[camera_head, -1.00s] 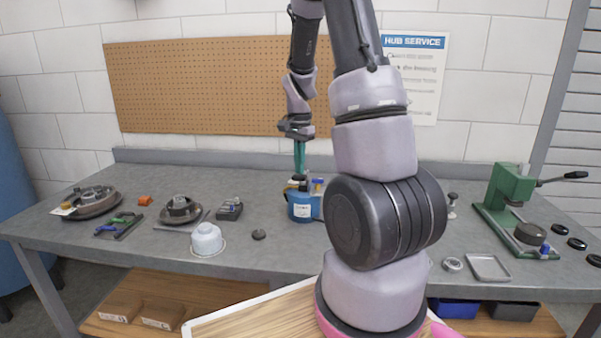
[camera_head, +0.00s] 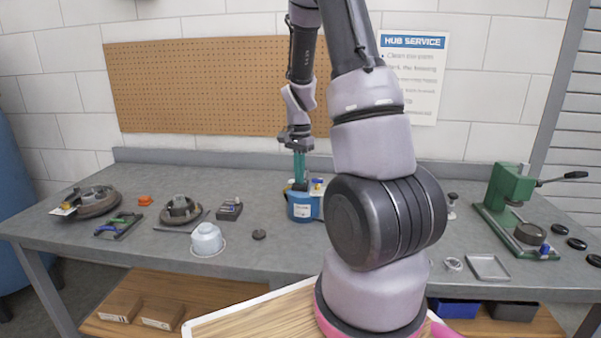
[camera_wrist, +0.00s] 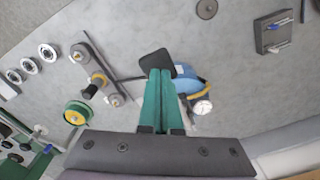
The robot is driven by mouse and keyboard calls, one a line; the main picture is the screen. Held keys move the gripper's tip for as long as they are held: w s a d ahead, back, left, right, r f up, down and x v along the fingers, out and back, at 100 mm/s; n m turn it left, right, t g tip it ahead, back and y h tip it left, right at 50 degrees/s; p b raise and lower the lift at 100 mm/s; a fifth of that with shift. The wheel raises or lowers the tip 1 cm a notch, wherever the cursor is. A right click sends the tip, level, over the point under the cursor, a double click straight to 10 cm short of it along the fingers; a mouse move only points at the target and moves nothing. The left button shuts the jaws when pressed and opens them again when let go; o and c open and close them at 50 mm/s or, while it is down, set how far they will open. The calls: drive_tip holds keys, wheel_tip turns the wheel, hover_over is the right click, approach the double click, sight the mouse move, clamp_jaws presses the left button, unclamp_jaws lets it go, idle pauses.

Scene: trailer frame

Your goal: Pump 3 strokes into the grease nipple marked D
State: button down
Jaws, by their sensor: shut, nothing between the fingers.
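My gripper (camera_head: 299,178) points down with its green fingers together and empty, just over the blue grease pump (camera_head: 314,209) at the middle of the bench. In the wrist view the closed fingertips (camera_wrist: 159,74) lie at a flat black pad (camera_wrist: 157,61) beside the blue pump body (camera_wrist: 190,80). They look to be over or on this pad; contact cannot be told. A round white gauge (camera_wrist: 202,107) and a yellow part (camera_wrist: 197,91) show at the pump. My fingers hide part of it. No nipple or letter D can be made out.
Hub parts (camera_head: 92,202) and (camera_head: 180,210) lie at left on the grey bench (camera_head: 270,255). A white tub (camera_head: 207,240), a dark block (camera_head: 229,209) and a black disc (camera_head: 259,234) lie nearer the pump. A green press (camera_head: 508,190) and a shallow tray (camera_head: 489,267) stand right.

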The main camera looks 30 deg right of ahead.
drive_tip(key=shift+s+f, duration=0.1)
drive_tip(key=shift+f, duration=0.8)
drive_tip(key=shift+f, duration=0.9)
drive_tip(key=shift+r, duration=0.1)
wheel_tip(320, 180, up, 12)
drive_tip(key=shift+w+d+f, duration=0.2)
drive_tip(key=shift+w, duration=0.2)
idle(0.5)
